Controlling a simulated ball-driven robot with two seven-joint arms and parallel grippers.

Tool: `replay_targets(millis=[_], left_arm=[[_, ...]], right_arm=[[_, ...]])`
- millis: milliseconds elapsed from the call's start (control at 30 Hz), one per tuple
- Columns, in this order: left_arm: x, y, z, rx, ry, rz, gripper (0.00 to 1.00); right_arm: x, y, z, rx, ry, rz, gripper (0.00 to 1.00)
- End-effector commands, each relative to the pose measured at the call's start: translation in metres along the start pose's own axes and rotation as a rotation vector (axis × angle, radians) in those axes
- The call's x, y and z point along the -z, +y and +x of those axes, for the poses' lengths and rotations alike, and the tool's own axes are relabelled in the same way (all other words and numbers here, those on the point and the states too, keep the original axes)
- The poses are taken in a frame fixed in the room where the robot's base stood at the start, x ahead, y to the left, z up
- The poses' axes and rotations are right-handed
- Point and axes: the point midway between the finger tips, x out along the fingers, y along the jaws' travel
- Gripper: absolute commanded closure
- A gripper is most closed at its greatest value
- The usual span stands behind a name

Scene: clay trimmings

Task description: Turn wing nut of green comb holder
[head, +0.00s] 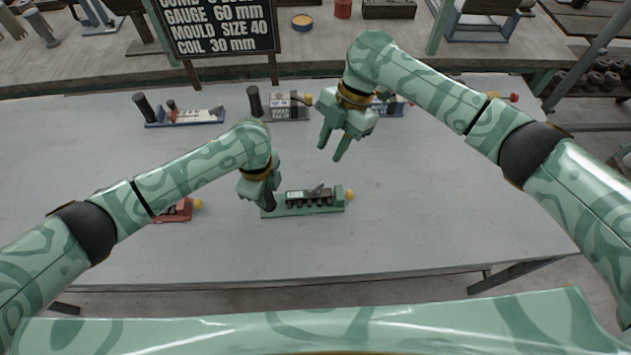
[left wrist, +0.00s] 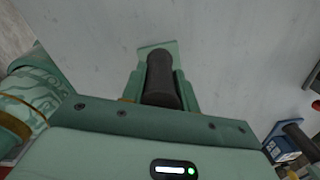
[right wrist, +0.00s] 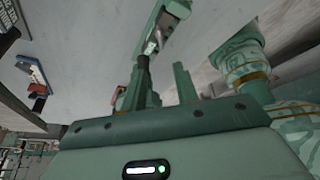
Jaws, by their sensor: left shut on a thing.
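The green comb holder (head: 277,211) lies near the middle of the table, with a row of dark teeth, a small label and a yellow knob (head: 350,194) at its right end. A small grey piece (head: 318,188) on its top looks like the wing nut, but it is too small to be sure. My left gripper (head: 267,201) is shut on the holder's dark handle (left wrist: 162,80) at the left end. My right gripper (head: 336,145) is open and empty, above and behind the holder. The right wrist view shows the holder (right wrist: 174,12) beyond the open fingers.
Other holders lie around: a blue one (head: 200,117), a grey one (head: 287,110) and another blue one (head: 397,108) at the back, and a red one (head: 173,213) partly under my left arm. A lettered sign (head: 222,28) stands behind.

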Motion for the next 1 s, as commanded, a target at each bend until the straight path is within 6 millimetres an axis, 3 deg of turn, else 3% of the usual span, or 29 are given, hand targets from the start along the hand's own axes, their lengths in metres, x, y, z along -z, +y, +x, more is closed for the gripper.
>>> replay_targets(millis=[233,500,700,1000], left_arm=[[0.001,0.0,0.0,0.0,0.001,0.001,1.0],[0.001,0.0,0.0,0.0,0.001,0.001,1.0],[0.001,0.0,0.0,0.0,0.001,0.001,1.0],[0.001,0.0,0.0,0.0,0.001,0.001,1.0]], right_arm=[[0.0,-0.002,0.018,0.008,0.0,0.098,0.7],[0.001,-0.002,0.076,0.007,-0.001,0.096,0.7],[0.0,-0.002,0.109,0.006,-0.003,0.094,0.7],[-0.001,-0.002,0.121,0.004,-0.004,0.092,0.7]])
